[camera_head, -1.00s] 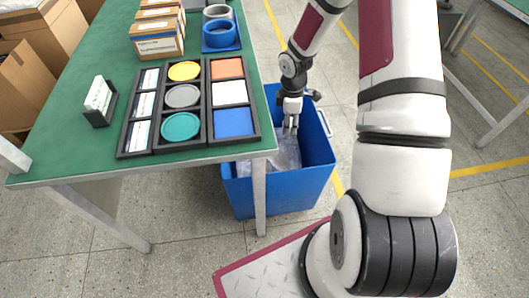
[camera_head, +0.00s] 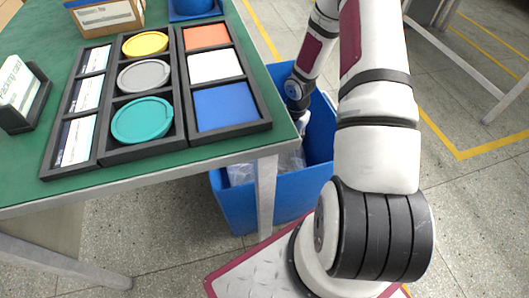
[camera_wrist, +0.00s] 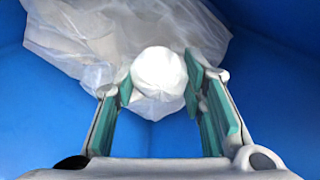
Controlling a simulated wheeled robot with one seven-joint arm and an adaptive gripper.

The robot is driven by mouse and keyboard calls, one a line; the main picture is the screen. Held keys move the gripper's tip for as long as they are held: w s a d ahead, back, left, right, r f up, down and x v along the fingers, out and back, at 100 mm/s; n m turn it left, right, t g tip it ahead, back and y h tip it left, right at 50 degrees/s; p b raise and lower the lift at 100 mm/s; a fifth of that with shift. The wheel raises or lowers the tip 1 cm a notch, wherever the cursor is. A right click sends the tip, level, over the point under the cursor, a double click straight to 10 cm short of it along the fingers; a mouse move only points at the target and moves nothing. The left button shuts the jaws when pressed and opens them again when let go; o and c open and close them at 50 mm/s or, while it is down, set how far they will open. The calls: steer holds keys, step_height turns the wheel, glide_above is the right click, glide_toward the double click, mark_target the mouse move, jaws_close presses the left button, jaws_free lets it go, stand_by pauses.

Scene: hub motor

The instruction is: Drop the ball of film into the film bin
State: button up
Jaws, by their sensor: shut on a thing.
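The film bin (camera_head: 240,205) is a blue open box on the floor beside the table, with crumpled clear film (camera_head: 240,172) inside. My gripper (camera_head: 300,122) reaches down into it, its tips hidden by the table edge in the head view. In the wrist view, my gripper (camera_wrist: 160,88) is shut on a whitish, rounded ball of film (camera_wrist: 158,68), held between the green-padded fingers. Behind the ball lies loose translucent film (camera_wrist: 85,40) against the blue bin walls. I cannot tell whether the ball touches that film.
The green table (camera_head: 20,185) stands left of the bin, its corner and leg (camera_head: 265,195) close to my arm. A black tray (camera_head: 225,110) of coloured pieces, a card holder (camera_head: 22,95) and a cardboard box (camera_head: 108,15) stand on it.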

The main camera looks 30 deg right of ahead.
mark_target(288, 158)
step_height(288, 158, down, 10)
steer(key=b, duration=0.4)
steer(key=shift+f, duration=0.1)
steer(key=shift+f, duration=0.15)
steer(key=o, duration=0.8)
step_height(288, 158, up, 12)
steer(key=p, duration=0.4)
steer(key=shift+s+r+p, duration=0.1)
steer(key=shift+r+p, duration=0.1)
steer(key=shift+p, duration=0.1)
